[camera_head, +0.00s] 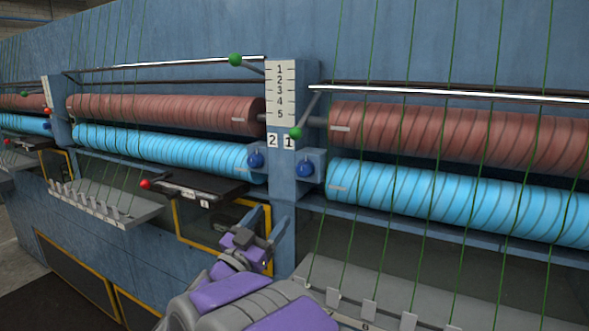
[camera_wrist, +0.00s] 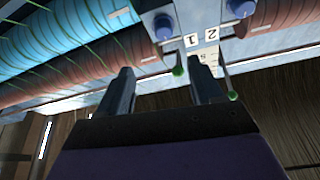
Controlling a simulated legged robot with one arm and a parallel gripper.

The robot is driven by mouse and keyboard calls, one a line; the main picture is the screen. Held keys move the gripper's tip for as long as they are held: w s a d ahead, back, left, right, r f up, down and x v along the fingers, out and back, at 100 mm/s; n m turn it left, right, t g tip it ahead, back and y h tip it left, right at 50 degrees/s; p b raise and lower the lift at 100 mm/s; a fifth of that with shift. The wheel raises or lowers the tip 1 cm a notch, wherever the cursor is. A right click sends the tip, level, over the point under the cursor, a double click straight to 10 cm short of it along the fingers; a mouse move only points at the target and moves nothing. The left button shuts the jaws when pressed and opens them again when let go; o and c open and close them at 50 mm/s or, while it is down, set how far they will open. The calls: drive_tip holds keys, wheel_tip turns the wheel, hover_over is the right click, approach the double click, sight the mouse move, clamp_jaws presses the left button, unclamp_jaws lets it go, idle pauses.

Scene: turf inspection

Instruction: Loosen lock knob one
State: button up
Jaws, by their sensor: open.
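Lock knob one (camera_head: 305,168) is a blue round knob on the right side of the blue post, below the label 1. It also shows at the top of the wrist view (camera_wrist: 163,27), left of centre. A second blue knob (camera_head: 255,160) sits on the post's left side, below the label 2, and shows farther right in the wrist view (camera_wrist: 240,8). My gripper (camera_head: 270,217) is open and empty, below both knobs in the head view and touching neither. Its two dark fingers stand apart in the wrist view (camera_wrist: 164,75).
The post carries a number scale (camera_head: 281,92). Red rollers (camera_head: 185,110) and cyan rollers (camera_head: 160,147) run along both sides. Green-ended levers (camera_head: 235,59) and a red-ended lever (camera_head: 145,184) stick out. Green threads (camera_head: 394,200) hang in front at right. A black tray (camera_head: 190,184) is left of my gripper.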

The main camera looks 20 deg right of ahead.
approach(301, 173)
drive_tip(key=p+x, duration=0.1)
drive_tip(key=x, duration=0.7)
drive_tip(key=shift+d, duration=0.3)
drive_tip(key=shift+w+d+r, duration=0.2)
drive_tip(key=shift+w+d, duration=0.05)
drive_tip(key=shift+w, duration=0.05)
drive_tip(key=shift+a+r, duration=0.1)
drive_tip(key=shift+a, duration=0.45)
drive_tip(key=shift+c, duration=0.6)
drive_tip(key=shift+d, duration=0.35)
drive_tip(key=c, duration=1)
drive_tip(key=shift+o, duration=0.2)
